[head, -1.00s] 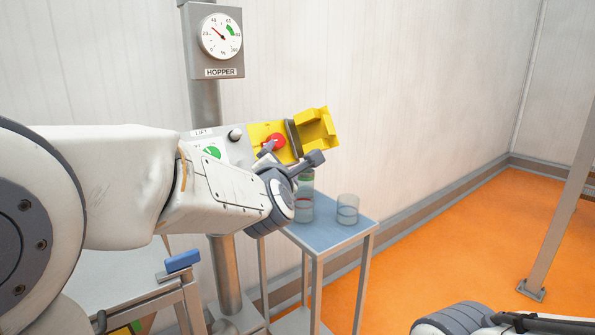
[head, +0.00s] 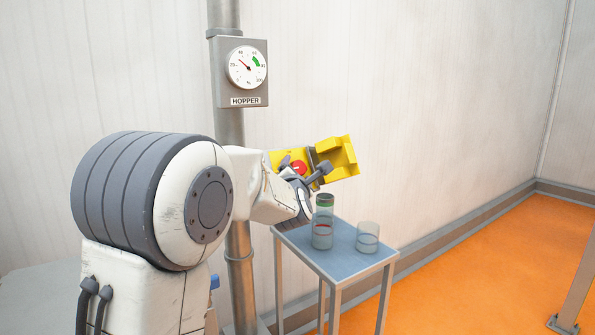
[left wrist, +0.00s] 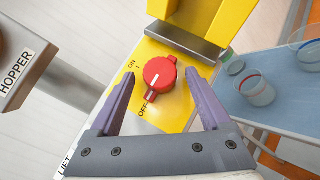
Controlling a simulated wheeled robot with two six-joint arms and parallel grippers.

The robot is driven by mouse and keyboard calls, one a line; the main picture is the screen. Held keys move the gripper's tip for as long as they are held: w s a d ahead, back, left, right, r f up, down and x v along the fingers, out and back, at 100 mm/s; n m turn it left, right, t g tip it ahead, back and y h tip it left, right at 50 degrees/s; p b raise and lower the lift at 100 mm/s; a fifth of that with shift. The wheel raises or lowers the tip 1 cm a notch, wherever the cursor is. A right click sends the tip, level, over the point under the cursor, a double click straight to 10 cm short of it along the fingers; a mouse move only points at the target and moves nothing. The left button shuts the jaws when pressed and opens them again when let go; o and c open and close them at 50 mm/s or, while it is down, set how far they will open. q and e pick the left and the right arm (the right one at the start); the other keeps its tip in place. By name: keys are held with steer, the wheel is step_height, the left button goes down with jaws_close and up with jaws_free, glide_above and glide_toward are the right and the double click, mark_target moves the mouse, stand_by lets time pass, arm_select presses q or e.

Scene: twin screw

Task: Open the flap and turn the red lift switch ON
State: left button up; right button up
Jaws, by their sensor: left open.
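The yellow flap (head: 338,158) stands swung open to the right of the switch plate; its lower part shows at the top of the left wrist view (left wrist: 215,22). The red lift switch (left wrist: 160,77) is uncovered on its yellow plate, between the ON and OFF labels. Its white mark points toward OFF. In the head view the red switch (head: 299,167) is partly hidden by my gripper. My left gripper (left wrist: 159,75) is open, with one finger on each side of the red switch; I cannot tell whether either touches it. My right gripper is out of view.
A HOPPER gauge (head: 240,72) hangs on the grey post (head: 226,125) above the panel. Orange floor (head: 470,270) lies open at right.

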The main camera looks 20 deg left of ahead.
arm_select(q)
jaws_close()
